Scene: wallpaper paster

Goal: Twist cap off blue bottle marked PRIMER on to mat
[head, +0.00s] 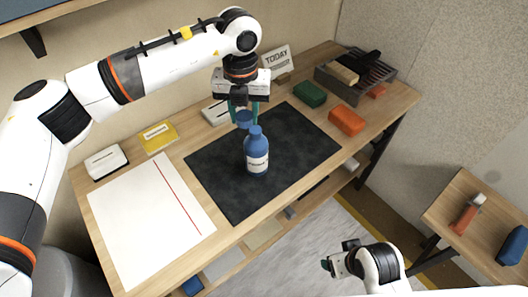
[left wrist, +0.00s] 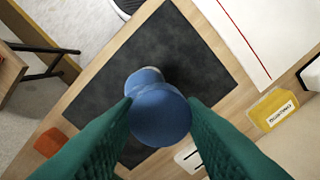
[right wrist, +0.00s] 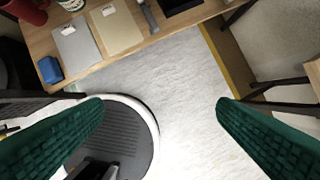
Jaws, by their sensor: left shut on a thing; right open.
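The blue bottle (head: 257,160) with a white label stands upright on the dark mat (head: 215,170). My left gripper (head: 244,112) is shut on the blue cap (head: 243,119), up and left of the bottle's neck in the head view. The cap looks off the bottle and held above the mat. In the left wrist view the round cap (left wrist: 160,115) is between the green fingers and hides part of the bottle (left wrist: 146,77). My right gripper (head: 338,262) is open and empty, away from the bench; the right wrist view shows floor between its fingers.
White paper with a red line (head: 150,220) lies left of the mat. A yellow box (head: 158,136), green block (head: 309,94), orange block (head: 346,120) and grey tray (head: 340,85) stand around the mat. A side table (head: 455,195) is at right. Bare mat surrounds the bottle.

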